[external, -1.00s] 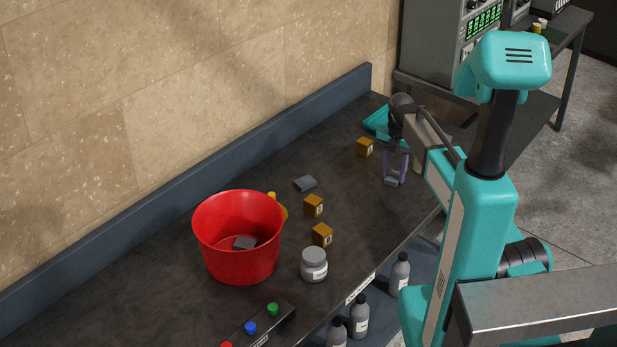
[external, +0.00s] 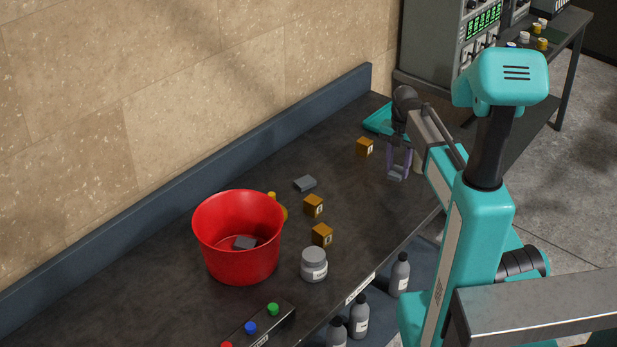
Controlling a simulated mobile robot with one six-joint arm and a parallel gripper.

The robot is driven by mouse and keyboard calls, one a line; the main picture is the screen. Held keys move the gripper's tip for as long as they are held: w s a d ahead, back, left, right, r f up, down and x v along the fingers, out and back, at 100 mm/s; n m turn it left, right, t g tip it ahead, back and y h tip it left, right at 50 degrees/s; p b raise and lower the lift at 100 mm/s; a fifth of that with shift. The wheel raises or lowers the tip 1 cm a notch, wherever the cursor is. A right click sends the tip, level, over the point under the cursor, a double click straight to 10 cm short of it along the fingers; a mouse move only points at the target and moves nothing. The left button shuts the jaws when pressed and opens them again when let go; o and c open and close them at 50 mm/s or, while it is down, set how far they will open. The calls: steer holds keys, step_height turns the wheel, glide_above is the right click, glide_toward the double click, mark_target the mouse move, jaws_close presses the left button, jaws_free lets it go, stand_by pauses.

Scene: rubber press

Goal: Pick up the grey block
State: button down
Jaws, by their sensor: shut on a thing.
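A small grey block (external: 397,172) is between the two purple fingers of my gripper (external: 398,176), which is shut on it near the right side of the dark table. The block appears slightly above the table top; the exact gap is hard to tell. A second grey block (external: 305,184) lies flat on the middle of the table, apart from my gripper. A third grey block (external: 245,243) lies inside the red bucket (external: 237,212).
Orange-brown cubes stand on the table, one left of my gripper (external: 364,147) and two by the bucket. A grey-lidded jar (external: 314,265) stands near the front edge. A teal tray (external: 379,122) is behind my gripper, partly hidden.

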steer(key=s+b, duration=0.1)
steer(key=s, duration=0.2)
steer(key=s+d+b, duration=0.1)
steer(key=s, duration=0.3)
steer(key=s+r, duration=0.1)
steer(key=s, duration=0.3)
steer(key=shift+d+b, duration=0.4)
steer(key=shift+s+f+b, duration=0.1)
steer(key=shift+s+b, duration=0.25)
steer(key=shift+b, duration=0.05)
steer(key=shift+s+d+r+b, duration=0.1)
steer(key=shift+s+r+b, duration=0.05)
steer(key=shift+s+b, duration=0.3)
steer(key=shift+s+d+r+b, duration=0.1)
steer(key=shift+s+b, duration=0.25)
steer(key=shift+s, duration=0.15)
steer(key=shift+a+r, duration=0.1)
steer(key=shift+a, duration=0.05)
